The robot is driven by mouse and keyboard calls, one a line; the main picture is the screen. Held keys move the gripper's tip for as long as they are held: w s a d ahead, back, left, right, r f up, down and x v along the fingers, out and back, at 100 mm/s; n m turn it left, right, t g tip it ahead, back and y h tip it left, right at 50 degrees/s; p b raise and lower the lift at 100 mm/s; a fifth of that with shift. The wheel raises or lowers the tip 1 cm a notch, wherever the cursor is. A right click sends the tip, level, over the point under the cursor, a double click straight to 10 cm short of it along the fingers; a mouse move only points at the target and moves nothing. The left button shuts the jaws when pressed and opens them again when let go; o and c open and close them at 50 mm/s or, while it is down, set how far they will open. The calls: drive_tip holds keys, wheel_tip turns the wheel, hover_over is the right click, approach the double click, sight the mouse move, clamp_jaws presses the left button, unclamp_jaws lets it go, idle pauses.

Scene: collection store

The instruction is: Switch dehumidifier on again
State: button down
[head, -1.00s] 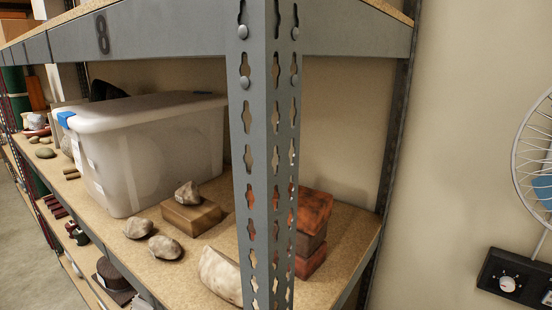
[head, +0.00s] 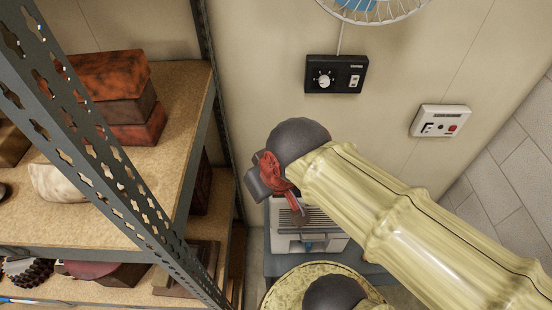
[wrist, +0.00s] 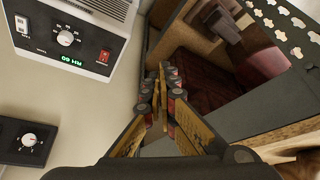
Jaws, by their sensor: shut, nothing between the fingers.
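The dehumidifier is a white unit with a grille, seen below the wall in the head view (head: 310,222); my gripper hides part of it. In the wrist view its panel (wrist: 85,40) is at the upper left, with a dial (wrist: 66,38), a red switch (wrist: 105,56) and a lit green display (wrist: 74,62) that seems to read RH 60. My gripper (wrist: 160,82) is shut and empty, to the right of the panel in that picture and apart from the switch. In the head view my gripper (head: 298,208) points down in front of the unit.
A black wall box with a dial (head: 336,75) and a white wall box with a red button (head: 440,120) are above. A grey perforated shelf post (head: 110,170) and shelves with brick-like blocks (head: 105,85) stand at left. A round-topped yellowish thing (head: 290,288) is below my arm.

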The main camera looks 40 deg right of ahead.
drive_tip(key=w+d+f+n+g+p, duration=0.1)
drive_tip(key=w+d+f+n+g, duration=0.1)
drive_tip(key=w+d+n, duration=0.3)
drive_tip(key=w+d+f+n+g+p, duration=0.2)
drive_tip(key=w+d+f+n, duration=0.3)
drive_tip(key=d, duration=0.8)
drive_tip(key=shift+w+n+g, duration=0.6)
drive_tip(key=shift+w+n, duration=0.1)
drive_tip(key=shift+w, duration=0.4)
wheel_tip(320, 180, down, 14)
drive_tip(key=b, duration=0.2)
drive_tip(key=shift+b, duration=0.4)
drive_tip(key=shift+s+a+f, duration=0.15)
drive_tip(key=shift+f, duration=0.2)
